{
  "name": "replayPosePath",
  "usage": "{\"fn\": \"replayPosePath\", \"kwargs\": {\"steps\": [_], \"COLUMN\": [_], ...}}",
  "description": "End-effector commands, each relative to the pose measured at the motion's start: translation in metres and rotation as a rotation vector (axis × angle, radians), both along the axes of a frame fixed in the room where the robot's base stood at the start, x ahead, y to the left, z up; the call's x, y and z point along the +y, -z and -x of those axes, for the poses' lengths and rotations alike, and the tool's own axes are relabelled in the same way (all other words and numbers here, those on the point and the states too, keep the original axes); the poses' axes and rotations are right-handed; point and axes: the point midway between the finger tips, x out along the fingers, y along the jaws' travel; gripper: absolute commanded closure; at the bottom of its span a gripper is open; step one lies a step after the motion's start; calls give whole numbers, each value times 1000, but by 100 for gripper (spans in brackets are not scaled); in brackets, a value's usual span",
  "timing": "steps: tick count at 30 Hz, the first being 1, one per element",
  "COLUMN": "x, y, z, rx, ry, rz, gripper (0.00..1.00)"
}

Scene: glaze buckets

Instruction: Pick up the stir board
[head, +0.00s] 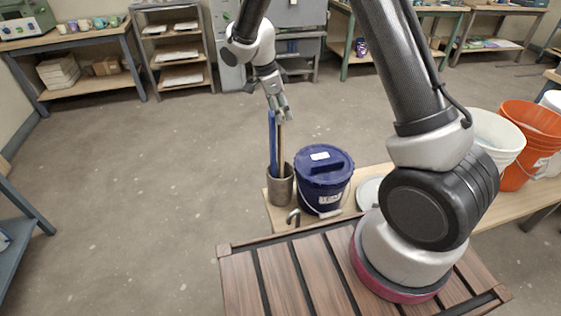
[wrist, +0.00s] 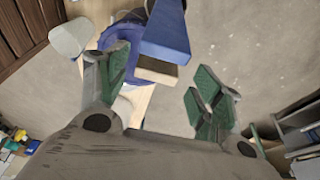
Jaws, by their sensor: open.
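A grey pot (head: 280,186) stands on the bench and holds a blue board (head: 272,145) and a tan wooden board (head: 280,150), both upright. I cannot tell from looks alone which one is the stir board. My gripper (head: 277,110) is open and empty, just above their top ends. In the wrist view my gripper's green-padded fingers (wrist: 158,88) are apart. The blue board (wrist: 167,35) and the tan board's end (wrist: 157,72) show between and beyond them. I cannot tell whether the fingers touch either board. The pot is mostly hidden in the wrist view.
A lidded blue bucket (head: 323,182) stands right beside the pot, with a metal hook-shaped item (head: 293,217) in front. White (head: 497,135) and orange (head: 530,140) buckets are farther right. Open floor lies left of the bench; shelves (head: 180,50) stand behind.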

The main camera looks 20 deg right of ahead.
Motion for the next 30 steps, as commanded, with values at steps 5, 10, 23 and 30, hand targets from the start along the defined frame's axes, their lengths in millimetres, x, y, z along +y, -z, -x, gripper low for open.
{"fn": "replayPosePath", "kwargs": {"steps": [5, 10, 23, 30], "x": [-5, -8, -12, -12], "y": [23, 50, 63, 62], "z": [3, 5, 4, 4], "rx": [3, 4, 1, 1], "ry": [-1, -1, -2, -2], "rz": [2, 2, 0, 0], "gripper": [34, 34, 45, 89]}}
